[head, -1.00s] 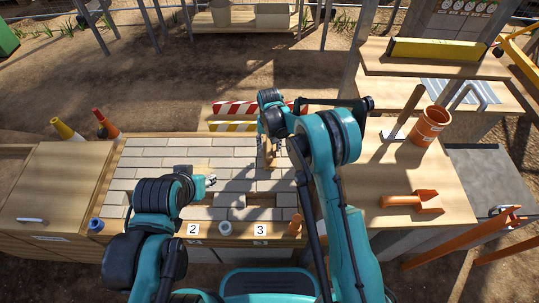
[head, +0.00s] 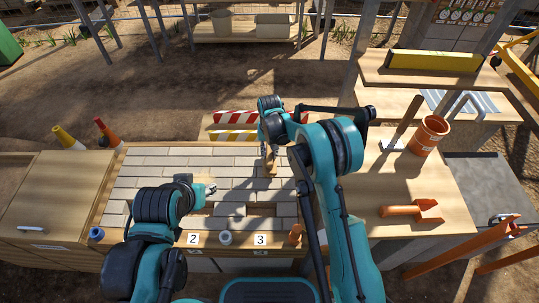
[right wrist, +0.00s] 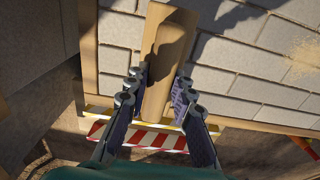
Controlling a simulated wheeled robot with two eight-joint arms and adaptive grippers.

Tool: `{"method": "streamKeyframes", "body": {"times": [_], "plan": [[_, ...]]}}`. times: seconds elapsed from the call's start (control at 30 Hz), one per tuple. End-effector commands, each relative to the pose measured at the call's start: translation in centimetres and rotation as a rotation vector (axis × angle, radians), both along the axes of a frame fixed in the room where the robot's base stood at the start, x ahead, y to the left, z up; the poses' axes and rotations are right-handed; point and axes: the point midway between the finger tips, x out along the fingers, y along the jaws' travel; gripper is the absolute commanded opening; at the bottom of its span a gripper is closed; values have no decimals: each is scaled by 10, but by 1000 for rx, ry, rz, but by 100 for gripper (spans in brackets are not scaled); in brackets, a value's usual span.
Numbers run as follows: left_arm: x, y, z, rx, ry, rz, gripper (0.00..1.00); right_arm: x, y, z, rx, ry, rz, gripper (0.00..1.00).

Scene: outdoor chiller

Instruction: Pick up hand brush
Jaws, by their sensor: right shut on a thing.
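The hand brush (right wrist: 168,60), a tan wooden piece, lies between the fingers of my right gripper (right wrist: 160,84) in the right wrist view. The fingers press against its two sides. In the head view the brush (head: 269,157) shows as a small tan shape under my right gripper (head: 268,146), over the right part of the pale brick surface. Much of it is hidden by the gripper and arm. I cannot tell whether it touches the bricks. My left gripper (head: 212,189) is over the middle of the bricks, small in view, with no held thing visible.
The brick surface (head: 150,170) has a wooden rim with number cards. A red-and-white striped barrier (head: 234,117) stands behind it. On the right bench are an orange bucket (head: 430,136), a trowel-like tool (head: 400,137) and an orange scoop (head: 412,210).

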Motion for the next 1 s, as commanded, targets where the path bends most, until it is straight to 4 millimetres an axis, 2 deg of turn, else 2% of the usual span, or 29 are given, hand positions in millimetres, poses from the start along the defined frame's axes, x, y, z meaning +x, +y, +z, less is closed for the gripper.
{"method": "streamKeyframes", "body": {"times": [0.03, 0.1, 0.5, 0.7, 1.0], "plan": [[0, 0, 8, 0, 0, 0, 40, 0, 0, 13, 0, 0, 0, 0], [0, 0, 14, 0, 0, 0, 40, 0, 0, 28, 0, 0, 0, 0], [0, 0, 40, 0, 0, 0, 40, -69, -60, 78, 0, 0, -2, 0], [0, 0, 45, 0, 0, 0, 40, -85, -74, 89, 0, 0, -1, 0], [0, 0, 45, 0, 0, 0, 40, -88, -77, 91, 0, 0, 0, 0]]}}
